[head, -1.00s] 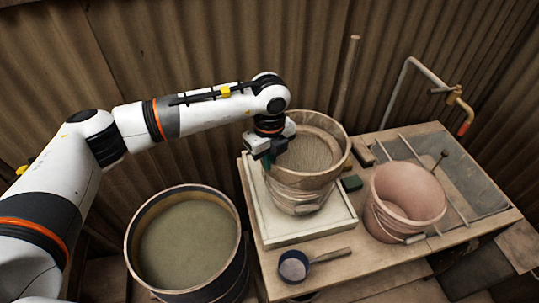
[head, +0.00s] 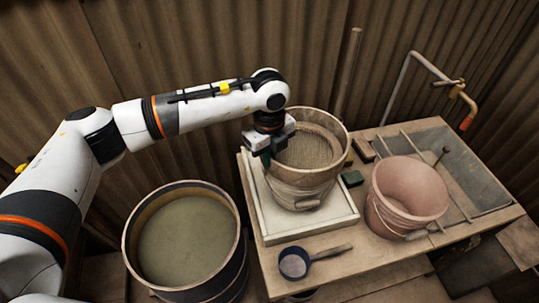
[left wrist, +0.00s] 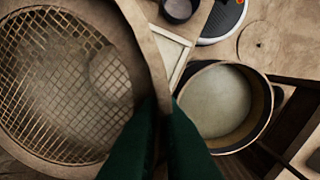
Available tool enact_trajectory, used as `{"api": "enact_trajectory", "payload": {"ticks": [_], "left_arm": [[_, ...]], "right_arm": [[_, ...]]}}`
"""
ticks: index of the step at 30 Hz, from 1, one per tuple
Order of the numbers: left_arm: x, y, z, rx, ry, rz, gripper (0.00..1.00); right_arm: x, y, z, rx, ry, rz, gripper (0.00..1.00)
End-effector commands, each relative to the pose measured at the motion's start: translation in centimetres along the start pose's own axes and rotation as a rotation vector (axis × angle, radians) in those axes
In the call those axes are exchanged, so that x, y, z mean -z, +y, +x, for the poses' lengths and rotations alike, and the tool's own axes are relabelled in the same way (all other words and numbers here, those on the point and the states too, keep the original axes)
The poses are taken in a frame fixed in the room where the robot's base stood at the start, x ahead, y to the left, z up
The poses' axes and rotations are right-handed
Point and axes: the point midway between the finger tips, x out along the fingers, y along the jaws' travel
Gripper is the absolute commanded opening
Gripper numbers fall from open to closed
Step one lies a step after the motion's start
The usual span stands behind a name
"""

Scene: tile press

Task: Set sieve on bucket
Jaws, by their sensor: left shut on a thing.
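The sieve (head: 308,147) is a round wooden hoop with a mesh floor. In the head view it is level or nearly so at the top of the bucket (head: 298,190), which stands in a pale shallow tray. I cannot tell whether it rests on the bucket or hangs just above it. My left gripper (head: 266,157) is shut on the sieve's left rim. In the left wrist view the green fingers (left wrist: 160,110) pinch the rim beside the mesh (left wrist: 60,85). The sieve hides the bucket's mouth. My right gripper is not in view.
A barrel of grey-green liquid (head: 190,285) stands left of the bench. A pink bucket (head: 410,190) stands right of the tray (head: 300,233). A dark scoop (head: 294,262) lies in front, a green block (head: 352,179) behind. A sink (head: 465,160) and tap are at the right.

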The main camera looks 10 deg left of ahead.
Motion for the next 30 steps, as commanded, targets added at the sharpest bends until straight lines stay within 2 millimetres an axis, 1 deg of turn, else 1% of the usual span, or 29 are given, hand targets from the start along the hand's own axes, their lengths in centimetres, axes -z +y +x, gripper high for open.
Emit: {"api": "enact_trajectory", "payload": {"ticks": [2,3,7,15,19,23,30], "left_arm": [[0.0,0.0,-0.1,-0.002,0.0,0.0,0.0],[0.0,0.0,-0.1,-0.002,0.0,0.0,0.09],[0.0,0.0,-0.1,-0.002,0.0,0.0,0.3],[0.0,0.0,0.0,0.001,0.0,0.0,0.31],[0.0,0.0,-0.7,-0.001,0.0,0.0,0.31],[0.1,0.1,-2.6,-0.004,0.002,-0.001,0.31],[0.1,0.1,-7.9,-0.005,0.003,0.001,0.31]], "right_arm": [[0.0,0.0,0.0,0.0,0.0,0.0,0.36],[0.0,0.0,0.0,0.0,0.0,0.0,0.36],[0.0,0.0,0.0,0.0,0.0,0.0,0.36],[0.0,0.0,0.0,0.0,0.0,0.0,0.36],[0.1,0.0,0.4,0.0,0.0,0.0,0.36],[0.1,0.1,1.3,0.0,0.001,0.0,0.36],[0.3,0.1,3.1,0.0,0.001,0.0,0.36]]}}
